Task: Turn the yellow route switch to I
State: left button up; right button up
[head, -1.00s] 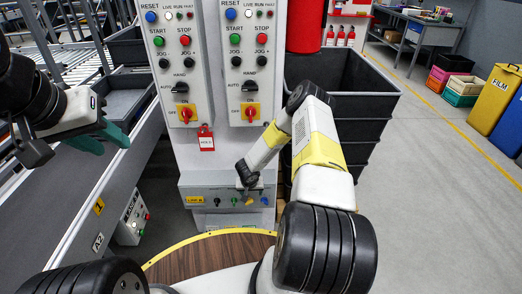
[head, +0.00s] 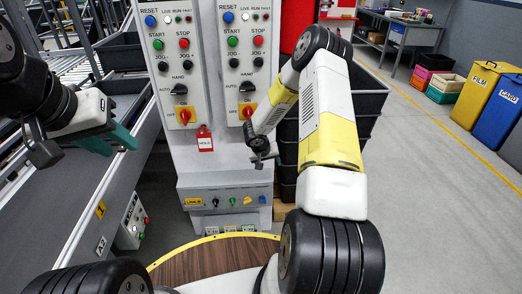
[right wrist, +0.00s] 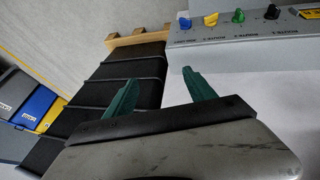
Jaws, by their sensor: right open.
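The yellow route switch (head: 248,200) sits on the low grey switch box (head: 222,187), between a green knob (head: 232,201) and a blue knob (head: 262,199). In the right wrist view the yellow switch (right wrist: 211,20) appears at the top edge, box upside down; its exact setting is too small to read. My right gripper (head: 264,158) is above the box, apart from every knob. In the right wrist view its teal fingers (right wrist: 165,95) are spread with nothing between them. My left gripper (head: 112,142) hangs at the left by the conveyor, away from the box; its finger gap is unclear.
Above the box are two control panels with red rotary switches (head: 184,117) and a hanging red tag (head: 205,140). Dark stacked bins (head: 365,105) stand right behind my right arm. A black knob (right wrist: 271,12) is beside the green one. The conveyor (head: 75,190) borders the left.

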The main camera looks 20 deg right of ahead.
aim_at(248, 202)
jog(key=shift+s+d+r, duration=0.25)
jog(key=shift+d+r, duration=0.05)
jog(key=shift+r, duration=0.3)
